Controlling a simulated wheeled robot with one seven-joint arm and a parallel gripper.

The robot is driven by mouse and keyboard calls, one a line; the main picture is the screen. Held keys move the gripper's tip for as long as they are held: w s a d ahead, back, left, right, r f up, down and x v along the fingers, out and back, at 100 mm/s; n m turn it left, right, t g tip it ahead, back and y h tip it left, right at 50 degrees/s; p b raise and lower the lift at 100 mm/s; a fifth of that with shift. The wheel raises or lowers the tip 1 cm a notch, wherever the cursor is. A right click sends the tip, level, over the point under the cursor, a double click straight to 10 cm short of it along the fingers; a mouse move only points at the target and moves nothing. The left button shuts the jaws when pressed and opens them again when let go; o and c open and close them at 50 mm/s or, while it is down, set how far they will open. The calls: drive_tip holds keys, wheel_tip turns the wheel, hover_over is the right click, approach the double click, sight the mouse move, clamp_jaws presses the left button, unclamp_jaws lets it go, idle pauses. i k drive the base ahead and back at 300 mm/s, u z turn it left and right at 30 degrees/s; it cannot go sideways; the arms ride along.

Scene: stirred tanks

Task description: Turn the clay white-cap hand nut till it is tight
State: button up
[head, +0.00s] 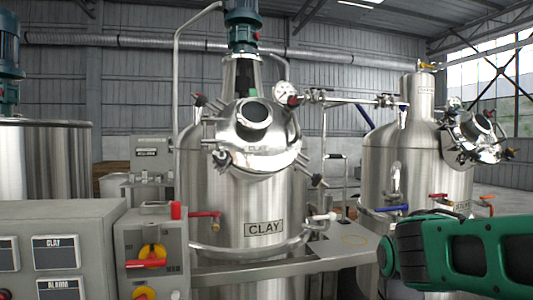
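The clay tank (230,205) is a steel vessel in the middle, with a CLAY plate (264,229) on its front. Its round manway lid (255,145) is on the upper front and looks closed, with several hand nuts around its rim. A hand nut with a pale, whitish end (222,158) is at the lid's lower left; at this size I cannot be sure it is the white-cap one. How tight it is cannot be told. My green arm shows at the lower right, apart from the tank. My gripper is not in view.
A control box with a red-and-yellow switch (151,254) and a grey panel (60,235) stand at the front left. A red-handled valve (205,215) and a white-ended fitting (329,216) stick out from the tank. A second tank (425,170) stands right, behind my arm.

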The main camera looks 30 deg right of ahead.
sight(222, 162)
drive_tip(key=z, duration=1.15)
drive_tip(key=i, duration=0.4)
drive_tip(key=u, duration=1.85)
